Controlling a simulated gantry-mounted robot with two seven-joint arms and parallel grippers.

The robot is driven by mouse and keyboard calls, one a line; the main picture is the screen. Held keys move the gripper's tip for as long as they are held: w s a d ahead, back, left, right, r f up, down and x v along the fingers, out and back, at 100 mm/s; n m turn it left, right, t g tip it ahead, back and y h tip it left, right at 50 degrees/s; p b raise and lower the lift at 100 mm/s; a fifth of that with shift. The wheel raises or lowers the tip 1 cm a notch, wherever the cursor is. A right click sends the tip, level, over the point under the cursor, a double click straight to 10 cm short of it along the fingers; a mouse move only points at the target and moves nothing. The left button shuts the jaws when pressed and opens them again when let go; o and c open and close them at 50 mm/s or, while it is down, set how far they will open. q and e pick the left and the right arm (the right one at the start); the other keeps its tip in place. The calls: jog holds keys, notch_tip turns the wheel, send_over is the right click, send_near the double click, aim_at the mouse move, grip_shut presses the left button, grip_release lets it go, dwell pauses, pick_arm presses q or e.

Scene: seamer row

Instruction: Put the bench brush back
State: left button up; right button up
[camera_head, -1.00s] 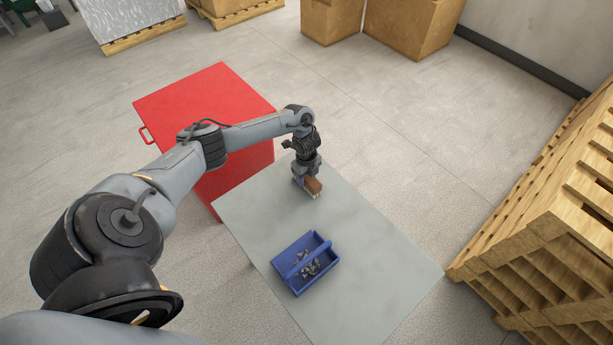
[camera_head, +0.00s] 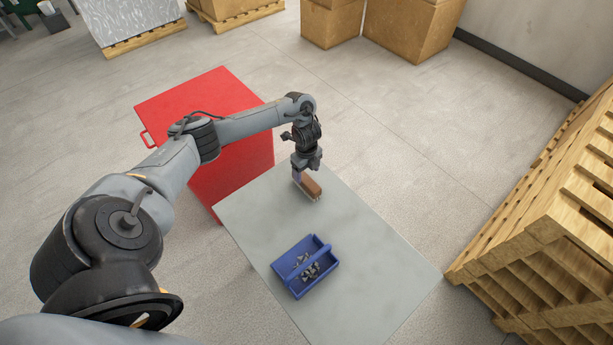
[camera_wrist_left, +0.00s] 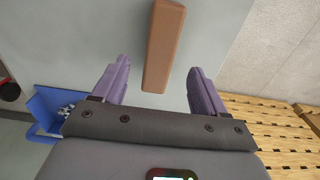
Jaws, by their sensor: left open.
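The bench brush (camera_head: 311,187) has a brown wooden block with pale bristles beneath. It rests on the far part of the grey table, close to the table's far edge. My left gripper (camera_head: 301,176) is just above and behind it in the head view. In the left wrist view the brush (camera_wrist_left: 164,45) lies lengthwise ahead of the gap between the purple fingers of my gripper (camera_wrist_left: 160,88). The fingers are apart and do not touch it. My right gripper is in neither view.
A blue tote (camera_head: 288,281) with a handle and metal parts stands on the grey table (camera_head: 385,265). A red cabinet (camera_head: 200,105) adjoins the table's far left side. Wooden pallets (camera_head: 550,230) are stacked at the right. The table's right half is clear.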

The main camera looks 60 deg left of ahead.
aim_at(307, 179)
pick_arm(q)
notch_tip(307, 179, up, 5)
jog(key=p, duration=0.1)
jog(key=d+f+n+t+h+p, duration=0.1)
jog(key=d+f+t, duration=0.15)
jog(key=d, duration=1.25)
jog(key=d+f+t+h, duration=0.1)
jog(key=d+f+t, duration=0.15)
jog(key=d, duration=1.35)
jog(key=s+d+r+n+t+y, duration=0.1)
jog(key=s+d+r+n, duration=0.2)
jog(key=s+r+n, duration=0.2)
jog(key=s+a+r+n+g, duration=0.1)
jog(key=s+a+r+n, duration=0.1)
jog(key=s+n, duration=0.2)
jog(key=s+a+r+n+g, duration=0.1)
jog(key=s+a+r+n, duration=0.1)
jog(key=s, duration=0.6)
jog(key=shift+r+n+y, duration=0.4)
jog(key=shift+r+n, duration=0.2)
jog(key=shift+n, duration=0.4)
jog(key=shift+w, duration=0.1)
